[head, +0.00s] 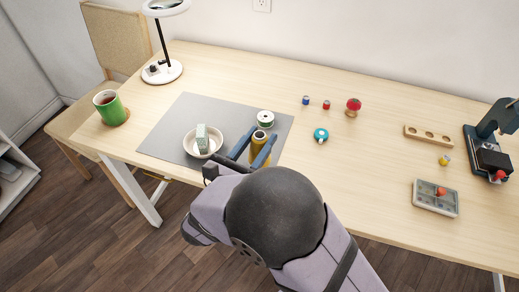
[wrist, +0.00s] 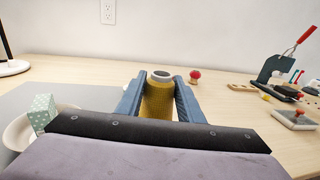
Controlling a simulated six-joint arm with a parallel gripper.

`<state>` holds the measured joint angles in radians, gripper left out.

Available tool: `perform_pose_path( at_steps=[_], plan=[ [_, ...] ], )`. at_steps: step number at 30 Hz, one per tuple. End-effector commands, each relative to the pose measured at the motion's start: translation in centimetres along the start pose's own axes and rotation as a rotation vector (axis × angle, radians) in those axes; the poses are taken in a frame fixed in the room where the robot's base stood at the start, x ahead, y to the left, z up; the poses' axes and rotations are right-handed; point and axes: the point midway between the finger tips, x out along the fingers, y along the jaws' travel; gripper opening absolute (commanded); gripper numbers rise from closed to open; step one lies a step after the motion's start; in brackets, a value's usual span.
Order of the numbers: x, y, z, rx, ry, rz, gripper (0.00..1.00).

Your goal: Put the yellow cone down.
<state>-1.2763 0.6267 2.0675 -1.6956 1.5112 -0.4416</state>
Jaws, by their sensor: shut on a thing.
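The yellow cone (head: 259,148) is a spool of yellow thread with a pale top. It stands upright between the blue fingers of my gripper (head: 249,147), over the right part of the grey mat. In the wrist view the cone (wrist: 159,98) sits between both fingers of my gripper (wrist: 159,103), which are shut on it. Its lower part is hidden by my gripper, so I cannot tell whether its base touches the mat.
The grey mat (head: 172,125) holds a white bowl (head: 191,148) with a green dotted block (head: 202,136), left of my gripper. A teal ring-shaped thing (head: 321,134) lies to the right. Wood between it and the pegboard (head: 428,136) is clear.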

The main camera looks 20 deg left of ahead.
Motion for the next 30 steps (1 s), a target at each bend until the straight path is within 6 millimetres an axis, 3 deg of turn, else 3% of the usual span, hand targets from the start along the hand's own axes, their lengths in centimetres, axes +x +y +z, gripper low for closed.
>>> perform_pose_path(
  at_steps=[4,12,26,27,29,30],
  plan=[
    [0.0,0.0,-0.5,-0.001,0.000,0.000,0.10],
    [0.0,0.0,-3.4,0.000,-0.001,0.000,0.10],
    [0.0,0.0,-4.1,0.001,-0.001,-0.001,0.10],
    [0.0,0.0,-4.0,0.001,0.000,0.000,0.38],
    [0.0,0.0,-4.0,0.001,0.000,0.000,0.52],
    [0.0,0.0,-4.0,0.001,0.000,-0.001,0.52]
  ],
)
